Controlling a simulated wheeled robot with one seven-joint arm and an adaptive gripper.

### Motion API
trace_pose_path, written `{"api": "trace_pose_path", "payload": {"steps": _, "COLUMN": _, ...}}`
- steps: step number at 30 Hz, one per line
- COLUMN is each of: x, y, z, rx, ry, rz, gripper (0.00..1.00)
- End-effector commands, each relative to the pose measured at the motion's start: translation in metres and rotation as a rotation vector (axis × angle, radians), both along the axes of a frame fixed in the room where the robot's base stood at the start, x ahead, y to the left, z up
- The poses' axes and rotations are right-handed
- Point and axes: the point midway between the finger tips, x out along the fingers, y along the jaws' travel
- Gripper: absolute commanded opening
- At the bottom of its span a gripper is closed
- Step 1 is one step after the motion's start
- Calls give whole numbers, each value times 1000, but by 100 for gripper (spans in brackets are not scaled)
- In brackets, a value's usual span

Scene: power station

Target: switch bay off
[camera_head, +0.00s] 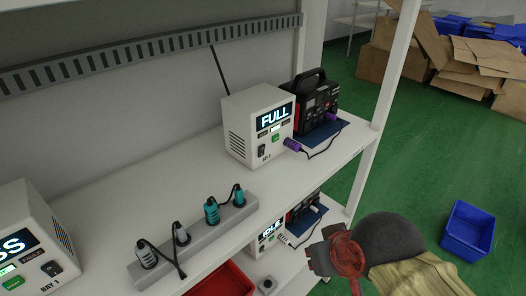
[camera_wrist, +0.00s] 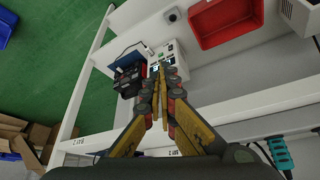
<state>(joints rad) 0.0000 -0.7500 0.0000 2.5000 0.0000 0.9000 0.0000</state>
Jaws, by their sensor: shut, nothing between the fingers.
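A white charger box (camera_head: 258,124) with a lit "FULL" display stands on the upper shelf. A black switch (camera_head: 262,152) is on its front. Another box (camera_head: 22,240), labelled "BAY 1", is cut off at the left edge, with a black switch (camera_head: 52,268). A third box (camera_head: 267,238) on the lower shelf shows "IDLE"; it also appears in the wrist view (camera_wrist: 178,60). My gripper (camera_wrist: 160,68) is shut and empty, its fingertips in front of this lower box and overlapping it in view. Whether they touch it cannot be told. The fingers partly hide its front.
Black-and-red power packs stand beside the upper (camera_head: 318,98) and lower (camera_wrist: 128,80) boxes. A power strip (camera_head: 200,240) with several plugs lies on the upper shelf. A red tray (camera_wrist: 225,20) is on the lower shelf. A shelf post (camera_head: 385,110) stands at the right.

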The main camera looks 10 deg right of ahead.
Motion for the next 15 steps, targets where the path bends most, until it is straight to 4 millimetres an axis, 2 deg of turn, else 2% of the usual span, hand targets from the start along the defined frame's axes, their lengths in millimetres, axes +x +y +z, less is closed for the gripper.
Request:
{"api": "trace_pose_path", "payload": {"steps": 5, "x": 0, "y": -1, "z": 6, "rx": 1, "ry": 0, "rz": -3, "gripper": 0}}
{"api": "trace_pose_path", "payload": {"steps": 15, "x": 9, "y": -10, "z": 47, "rx": 5, "ry": 93, "rz": -39, "gripper": 0}}
